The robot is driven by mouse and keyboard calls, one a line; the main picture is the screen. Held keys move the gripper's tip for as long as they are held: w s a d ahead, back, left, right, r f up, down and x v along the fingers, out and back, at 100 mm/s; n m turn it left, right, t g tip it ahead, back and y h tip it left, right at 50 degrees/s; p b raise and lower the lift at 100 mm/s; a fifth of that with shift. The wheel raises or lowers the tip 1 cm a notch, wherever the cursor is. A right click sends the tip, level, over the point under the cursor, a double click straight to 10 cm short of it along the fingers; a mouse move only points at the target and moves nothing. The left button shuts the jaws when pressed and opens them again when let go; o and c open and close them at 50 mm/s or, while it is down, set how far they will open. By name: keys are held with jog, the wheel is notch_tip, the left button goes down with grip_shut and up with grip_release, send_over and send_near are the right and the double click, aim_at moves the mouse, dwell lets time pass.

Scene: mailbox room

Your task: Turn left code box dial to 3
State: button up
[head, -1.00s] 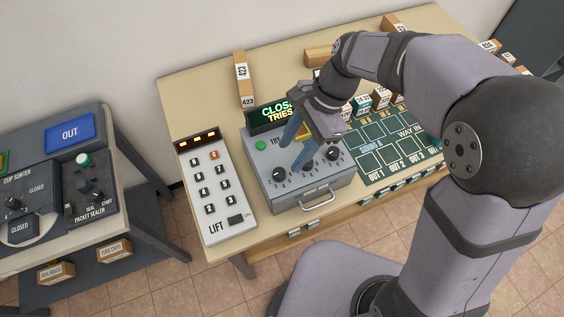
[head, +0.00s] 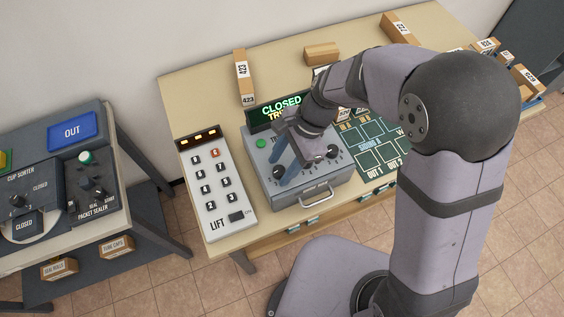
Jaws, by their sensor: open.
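The code box (head: 309,193) is a grey metal box with a front handle, a green button and a row of black dials. Its left dial (head: 279,172) shows as a dark round knob near the box's front left. The right dial (head: 333,152) is in sight. The middle dial is largely hidden by my gripper.
The white LIFT keypad (head: 216,188) stands left of the box. A green board with squares (head: 372,143) lies to the right. A separate table with a packet sealer (head: 88,187) is at far left.

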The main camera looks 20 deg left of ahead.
jog(key=c, duration=1)
jog(key=shift+c, duration=0.2)
jog(key=shift+n, duration=0.3)
jog(key=n+g+h+p, duration=0.1)
jog(key=n+p, duration=0.1)
jog(key=n, duration=0.1)
jog(key=shift+a+r, duration=0.1)
jog(key=shift+w+a+n+h+p, duration=0.15)
jog(key=shift+n+h+p, duration=0.55)
jog(key=shift+n, duration=1.4)
jog(key=o, duration=1)
